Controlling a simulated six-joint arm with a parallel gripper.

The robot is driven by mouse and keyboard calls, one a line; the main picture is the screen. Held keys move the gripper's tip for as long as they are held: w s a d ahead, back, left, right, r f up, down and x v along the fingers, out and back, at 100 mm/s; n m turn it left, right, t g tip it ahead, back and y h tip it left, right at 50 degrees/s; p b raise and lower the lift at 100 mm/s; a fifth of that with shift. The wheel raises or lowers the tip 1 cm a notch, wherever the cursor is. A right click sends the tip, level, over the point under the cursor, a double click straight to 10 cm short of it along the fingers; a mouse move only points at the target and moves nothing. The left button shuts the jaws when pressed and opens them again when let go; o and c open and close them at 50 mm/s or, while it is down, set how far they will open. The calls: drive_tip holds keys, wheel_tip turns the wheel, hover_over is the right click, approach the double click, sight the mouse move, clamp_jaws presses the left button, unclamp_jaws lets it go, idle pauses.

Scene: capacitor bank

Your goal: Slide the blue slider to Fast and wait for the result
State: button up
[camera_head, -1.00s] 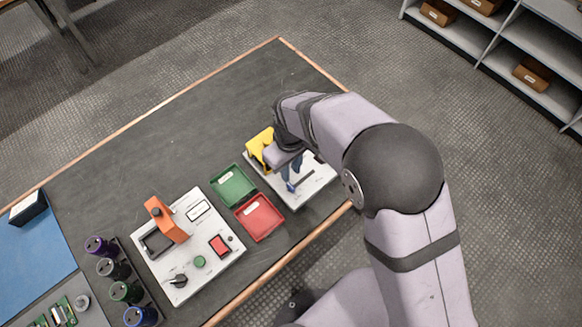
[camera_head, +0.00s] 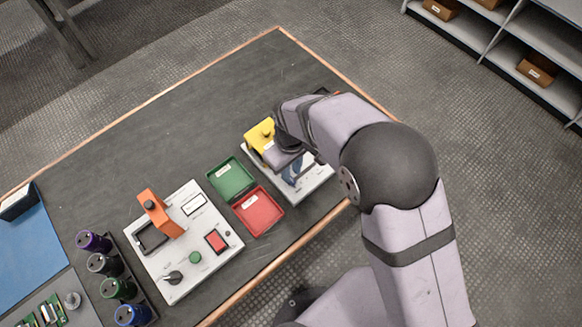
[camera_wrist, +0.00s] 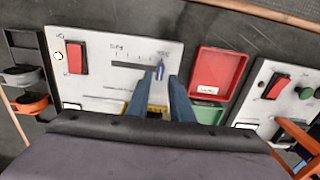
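The white slider panel (camera_wrist: 98,85) lies below my gripper in the wrist view. It also shows in the head view (camera_head: 318,184), partly covered by my arm. The blue slider (camera_wrist: 160,70) stands at the right end of its dark slot (camera_wrist: 130,66) in the wrist view. The scale labels are too blurred to read surely. My gripper (camera_wrist: 158,82) is open, with its two blue-grey fingers apart and their tips on either side of the slider's near side. I cannot tell whether a finger touches it. In the head view, the gripper (camera_head: 291,176) hides the slider.
The panel has a red rocker switch (camera_wrist: 76,57) and a yellow part (camera_head: 260,135). Red (camera_head: 258,211) and green (camera_head: 231,178) trays lie beside it. Another white panel (camera_head: 180,265) with an orange lever (camera_head: 158,215) stands farther left. The back of the table is clear.

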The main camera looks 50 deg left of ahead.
sight(292, 179)
drive_tip(key=shift+f+b, duration=0.85)
drive_tip(key=shift+f, duration=0.95)
clamp_jaws()
drive_tip(key=shift+w, duration=0.1)
drive_tip(key=shift+w, duration=4.3)
drive_tip(key=shift+o, duration=0.2)
unclamp_jaws()
drive_tip(key=shift+w, duration=0.1)
